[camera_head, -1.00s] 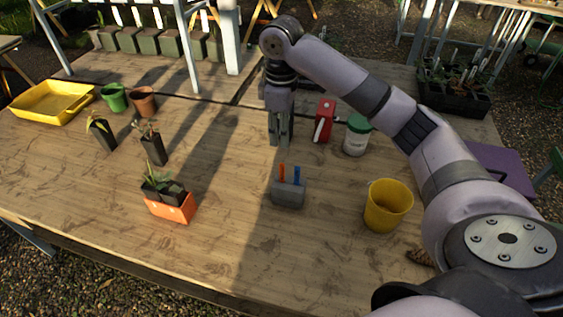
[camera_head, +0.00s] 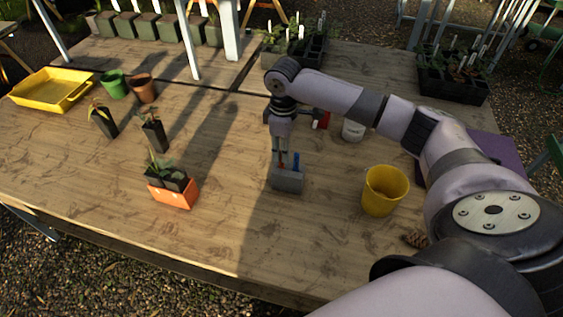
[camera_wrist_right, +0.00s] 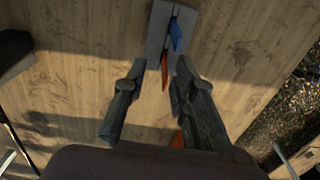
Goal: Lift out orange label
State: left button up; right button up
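The orange label (camera_head: 281,165) stands upright in a small grey block (camera_head: 288,182) on the table, next to a blue label (camera_head: 296,161). My right gripper (camera_head: 281,153) points down at the orange label, partly covering it. In the right wrist view the gripper (camera_wrist_right: 160,68) is open, and the orange label (camera_wrist_right: 165,72) shows between its fingertips. Whether a finger touches it I cannot tell. The blue label (camera_wrist_right: 175,36) and grey block (camera_wrist_right: 156,30) lie just beyond the fingertips there. My left gripper is not in view.
A yellow pot (camera_head: 385,191) stands right of the block. A white jar (camera_head: 353,130) and a red object (camera_head: 322,120) are behind, partly hidden by my arm. An orange box with plants (camera_head: 174,193) stands left. The table in front of the block is clear.

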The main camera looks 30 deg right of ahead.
aim_at(282, 164)
jog(key=shift+s+a+f+p, duration=0.15)
jog(key=shift+f+p, duration=0.1)
jog(key=shift+f, duration=0.85)
jog(key=shift+w+a+f+p, duration=0.1)
jog(key=shift+f+p, duration=0.1)
jog(key=shift+f, duration=0.85)
jog(key=shift+c, duration=0.2)
grip_shut()
